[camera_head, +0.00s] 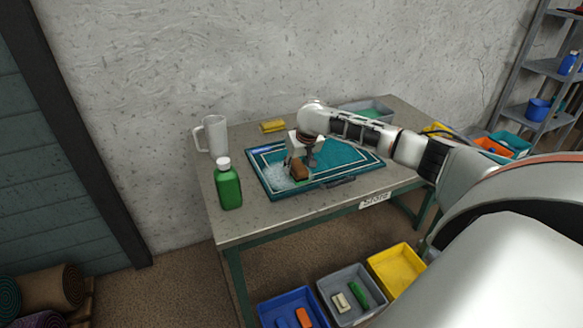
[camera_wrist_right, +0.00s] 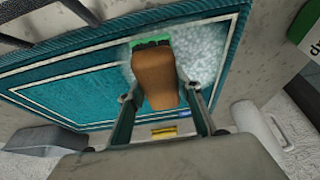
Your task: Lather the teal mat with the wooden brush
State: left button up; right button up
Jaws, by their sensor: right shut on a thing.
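The teal mat (camera_head: 345,163), with white border lines, lies flat on the table. The wooden brush (camera_head: 299,171) has a brown wooden body and is at the mat's near left part. In the right wrist view the brush (camera_wrist_right: 154,75) shows a green edge at its far end. My right gripper (camera_head: 301,158) is shut on the brush, with a finger on each side of it. White foam (camera_head: 276,174) covers the mat around and left of the brush; it also shows in the right wrist view (camera_wrist_right: 200,55). Whether the bristles touch the mat is hidden. My left gripper is out of view.
A green bottle (camera_head: 228,188) and a clear mug (camera_head: 213,136) stand left of the mat. A yellow sponge-like block (camera_head: 272,126) and a grey tray (camera_head: 368,108) lie behind it. Blue, grey and yellow bins (camera_head: 396,265) sit below the table (camera_head: 232,233).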

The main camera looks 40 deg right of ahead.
jog(key=shift+s+d+f, duration=0.15)
jog(key=shift+s+f, duration=0.05)
jog(key=shift+w+r, duration=0.15)
jog(key=shift+r, duration=2.2)
